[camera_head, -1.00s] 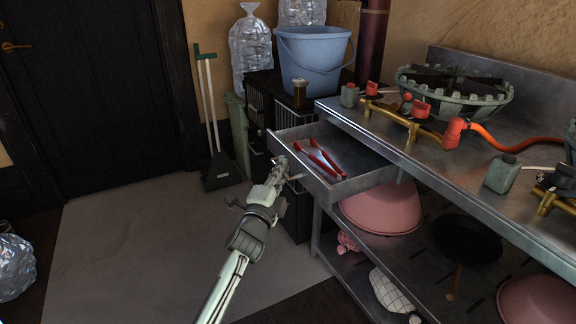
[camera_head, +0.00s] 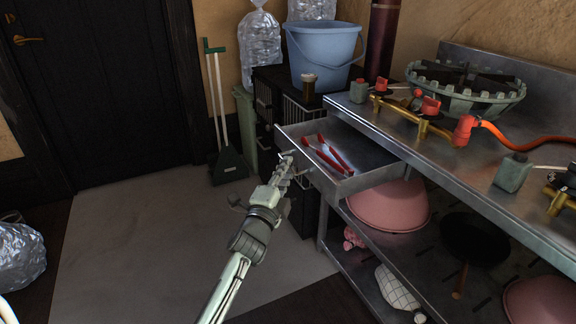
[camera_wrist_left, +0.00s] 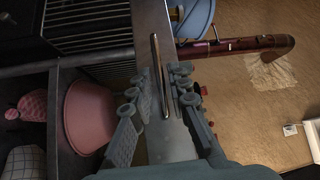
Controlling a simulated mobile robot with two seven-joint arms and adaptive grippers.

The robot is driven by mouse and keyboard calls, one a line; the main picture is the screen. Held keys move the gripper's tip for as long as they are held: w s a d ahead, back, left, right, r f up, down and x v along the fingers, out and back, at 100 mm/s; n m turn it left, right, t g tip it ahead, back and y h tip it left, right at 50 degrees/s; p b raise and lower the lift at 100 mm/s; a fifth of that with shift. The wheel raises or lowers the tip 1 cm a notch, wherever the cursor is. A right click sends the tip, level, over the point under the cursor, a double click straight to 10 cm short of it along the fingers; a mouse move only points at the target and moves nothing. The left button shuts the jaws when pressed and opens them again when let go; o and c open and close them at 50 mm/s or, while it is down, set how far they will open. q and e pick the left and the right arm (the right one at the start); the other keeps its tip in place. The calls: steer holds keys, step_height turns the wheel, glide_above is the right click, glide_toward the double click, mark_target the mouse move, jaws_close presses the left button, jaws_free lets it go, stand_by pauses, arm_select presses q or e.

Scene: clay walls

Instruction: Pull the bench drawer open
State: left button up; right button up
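The bench drawer (camera_head: 322,181) stands pulled out from under the steel bench top, with red-handled tongs (camera_head: 327,154) lying inside. My left gripper (camera_head: 287,164) is at the outside of the drawer front. In the left wrist view, the drawer's bar handle (camera_wrist_left: 158,70) runs between the two spread fingers of my left gripper (camera_wrist_left: 163,88). Gaps show between the fingers and the bar, so the gripper looks open around it and not clamped. In the head view the fingertips partly hide the handle. My right gripper is not in view.
The steel bench (camera_head: 440,152) carries burners and an orange hose. Its lower shelf holds a pink bowl (camera_head: 390,205) and a dark pan (camera_head: 474,240). A blue bucket (camera_head: 322,55) sits on black crates behind the drawer. The floor mat (camera_head: 130,250) at left is clear.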

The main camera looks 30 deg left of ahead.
arm_select(q)
steer(key=s+d+f, duration=0.1)
steer(key=s, duration=0.9)
steer(key=shift+d, duration=0.15)
steer(key=shift+f, duration=0.2)
steer(key=s+d+f+n+g+h+p, duration=0.1)
steer(key=s+f+n+g+p, duration=0.5)
steer(key=s+f+n+g, duration=0.7)
steer(key=s+f+g, duration=0.3)
steer(key=s+f, duration=0.6)
steer(key=s, duration=0.2)
steer(key=shift+d, duration=0.35)
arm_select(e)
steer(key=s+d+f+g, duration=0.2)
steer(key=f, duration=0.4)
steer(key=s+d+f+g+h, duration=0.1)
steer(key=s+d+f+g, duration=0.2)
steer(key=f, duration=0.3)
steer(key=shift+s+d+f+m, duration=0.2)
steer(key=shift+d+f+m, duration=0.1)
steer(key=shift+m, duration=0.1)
